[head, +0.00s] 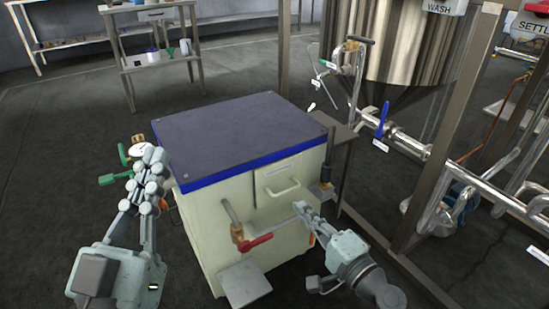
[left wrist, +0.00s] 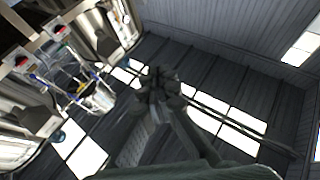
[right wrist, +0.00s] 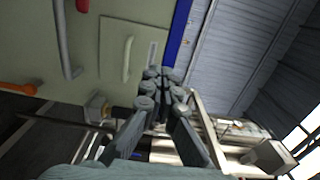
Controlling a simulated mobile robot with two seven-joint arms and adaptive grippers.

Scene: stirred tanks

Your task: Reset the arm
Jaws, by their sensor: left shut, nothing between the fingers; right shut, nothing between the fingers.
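My left gripper (head: 152,163) is at the left of the cream cabinet (head: 205,235) in the head view, pointing up, and is shut and empty. It also shows in the left wrist view (left wrist: 157,80), against the ceiling. My right gripper (head: 300,209) is in front of the cabinet's right part, below its drawer handle (head: 283,189), shut and empty. In the right wrist view its fingers (right wrist: 160,80) are together, with the cabinet front behind at the left. Whether it touches the cabinet cannot be told.
The cabinet has a dark top with a blue edge (head: 240,168) and a red-handled valve (head: 257,243) on its front. A green-handled valve (head: 115,179) is by my left gripper. A steel tank (head: 405,45) stands in a frame with pipes at right. Benches stand behind; the floor at left is clear.

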